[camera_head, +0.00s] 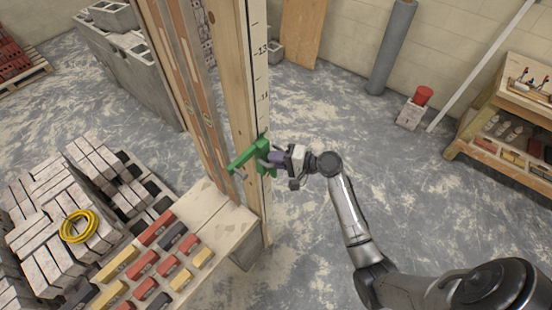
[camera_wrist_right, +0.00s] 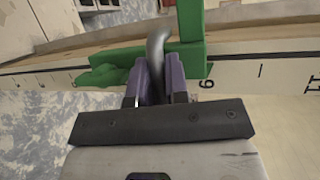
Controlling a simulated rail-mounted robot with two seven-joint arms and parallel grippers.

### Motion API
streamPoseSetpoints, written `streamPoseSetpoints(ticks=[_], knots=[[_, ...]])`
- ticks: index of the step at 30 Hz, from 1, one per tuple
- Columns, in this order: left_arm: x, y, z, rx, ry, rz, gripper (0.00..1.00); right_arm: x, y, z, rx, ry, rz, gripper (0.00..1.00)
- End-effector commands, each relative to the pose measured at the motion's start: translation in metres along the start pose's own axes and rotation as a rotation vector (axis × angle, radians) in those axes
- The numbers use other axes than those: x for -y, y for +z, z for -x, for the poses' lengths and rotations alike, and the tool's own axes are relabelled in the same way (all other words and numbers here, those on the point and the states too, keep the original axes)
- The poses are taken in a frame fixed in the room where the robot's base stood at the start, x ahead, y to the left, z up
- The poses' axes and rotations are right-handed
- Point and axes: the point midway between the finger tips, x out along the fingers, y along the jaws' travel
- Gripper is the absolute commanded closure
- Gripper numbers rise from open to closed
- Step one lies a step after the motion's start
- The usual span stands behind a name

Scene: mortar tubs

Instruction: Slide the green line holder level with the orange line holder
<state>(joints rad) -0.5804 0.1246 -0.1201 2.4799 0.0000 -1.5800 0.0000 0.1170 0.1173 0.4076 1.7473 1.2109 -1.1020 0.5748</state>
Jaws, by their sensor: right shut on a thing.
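The green line holder (camera_head: 250,154) sits on an upright wooden post (camera_head: 246,60) with a marked scale, low on the post. My right gripper (camera_head: 277,157) reaches it from the right and is shut on it. In the right wrist view the purple fingers (camera_wrist_right: 160,82) close around a grey curved handle in front of the green line holder (camera_wrist_right: 191,30), which lies across the scale near a 6 mark. I cannot make out an orange line holder in either view. My left gripper is not in view.
A wooden stand (camera_head: 220,222) with red, yellow and dark blocks is left of the post's foot. Brick stacks (camera_head: 50,200) with a yellow coil (camera_head: 79,226) lie further left. A block wall (camera_head: 125,60) stands behind. The floor right of the post is mostly clear.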

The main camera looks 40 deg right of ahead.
Motion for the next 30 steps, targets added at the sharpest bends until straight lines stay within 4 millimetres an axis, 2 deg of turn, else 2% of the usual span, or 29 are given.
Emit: streamPoseSetpoints(ticks=[11,13,24,30], knots=[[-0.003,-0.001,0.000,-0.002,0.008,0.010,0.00,-0.001,0.000,0.000,0.000,0.000,0.000,1.00],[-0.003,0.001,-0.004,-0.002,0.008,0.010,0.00,-0.006,-0.001,-0.001,0.000,0.001,0.000,1.00],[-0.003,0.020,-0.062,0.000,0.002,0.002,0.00,-0.089,-0.007,-0.018,0.000,0.004,0.000,1.00],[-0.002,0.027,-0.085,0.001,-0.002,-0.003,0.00,-0.122,-0.010,-0.025,0.000,0.002,-0.001,1.00]])
